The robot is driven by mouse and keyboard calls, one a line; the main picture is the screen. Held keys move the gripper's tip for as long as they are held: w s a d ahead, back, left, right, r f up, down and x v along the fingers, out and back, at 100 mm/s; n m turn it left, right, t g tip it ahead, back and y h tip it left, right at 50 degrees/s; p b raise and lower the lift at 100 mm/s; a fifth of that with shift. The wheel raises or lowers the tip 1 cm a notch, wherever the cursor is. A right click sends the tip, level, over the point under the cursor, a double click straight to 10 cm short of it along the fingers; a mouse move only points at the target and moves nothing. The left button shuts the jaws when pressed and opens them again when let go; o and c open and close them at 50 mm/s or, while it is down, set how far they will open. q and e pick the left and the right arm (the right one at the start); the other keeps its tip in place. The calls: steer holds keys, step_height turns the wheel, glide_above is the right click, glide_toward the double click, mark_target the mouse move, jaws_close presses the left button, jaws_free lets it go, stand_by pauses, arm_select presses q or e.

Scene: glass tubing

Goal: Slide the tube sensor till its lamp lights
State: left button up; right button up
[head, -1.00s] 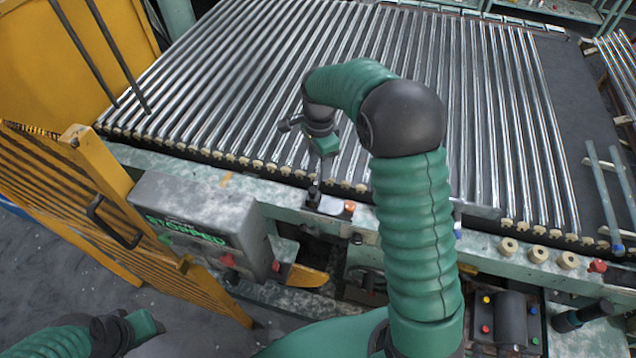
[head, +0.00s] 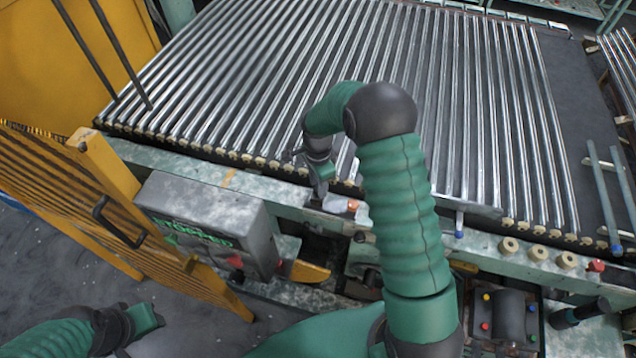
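The tube sensor (head: 335,204) is a small pale block on the green front rail, below the ends of the glass tubes (head: 300,110). A small orange-red cap (head: 352,206) sits at its right end; I cannot tell whether it is a lit lamp. My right gripper (head: 320,190) points down at the sensor's left end, where it hides the dark knob. Whether its fingers are shut on the knob or only beside it is unclear. My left gripper (head: 148,318) is low at the left, away from the sensor.
A grey box (head: 200,215) with a green "STOPPED" display stands left of the sensor. A yellow slatted gate (head: 100,180) is further left. Several cream rollers (head: 538,252) and a red button (head: 596,265) are on the rail at the right. My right forearm hides part of the rail.

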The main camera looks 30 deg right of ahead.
steer(key=shift+a+r, duration=0.1)
steer(key=shift+a, duration=0.15)
steer(key=shift+c, duration=1.2)
steer(key=shift+a, duration=0.25)
jaws_close()
arm_select(q)
steer(key=shift+a, duration=0.45)
steer(key=shift+d, duration=0.1)
arm_select(e)
steer(key=shift+d+r, duration=0.1)
steer(key=shift+d, duration=0.1)
steer(key=shift+s+d, duration=0.2)
steer(key=o, duration=0.8)
jaws_free()
arm_select(q)
steer(key=shift+s, duration=0.15)
arm_select(e)
steer(key=shift+o, duration=0.7)
steer(key=shift+s, duration=0.15)
